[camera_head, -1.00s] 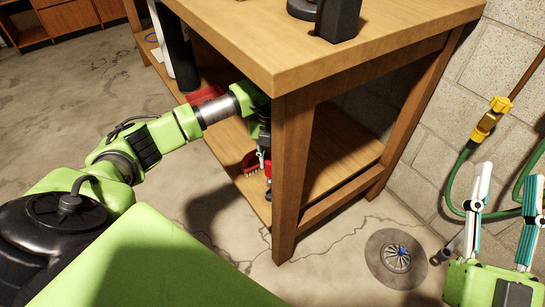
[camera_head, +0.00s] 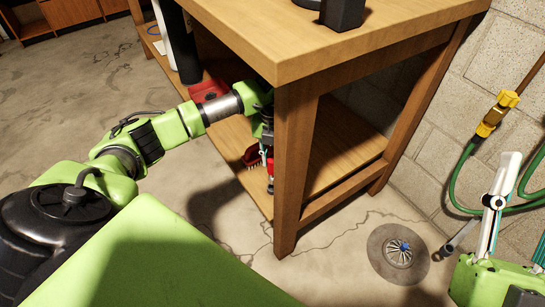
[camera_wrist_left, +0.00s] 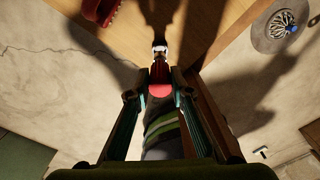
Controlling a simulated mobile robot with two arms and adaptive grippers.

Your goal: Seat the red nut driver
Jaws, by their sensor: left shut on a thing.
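My left gripper (camera_head: 267,150) is under the workbench top, beside the near leg and above the lower shelf. In the left wrist view, its teal-lined fingers (camera_wrist_left: 159,88) are shut on the red nut driver (camera_wrist_left: 160,91), whose rounded red end faces the camera. A bit of the red nut driver (camera_head: 270,167) also shows below the fingers in the head view. Where its far tip ends is hard to tell. My right gripper (camera_head: 522,180) is at the right edge, partly cut off, with its fingers apart and nothing between them.
A wooden workbench (camera_head: 350,55) has a lower shelf (camera_head: 335,160) and thick legs. A red brush (camera_head: 251,156) and a red box (camera_head: 208,91) lie on the shelf. A floor drain (camera_head: 398,254) holds a blue piece. A green hose (camera_head: 462,170) hangs along the block wall.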

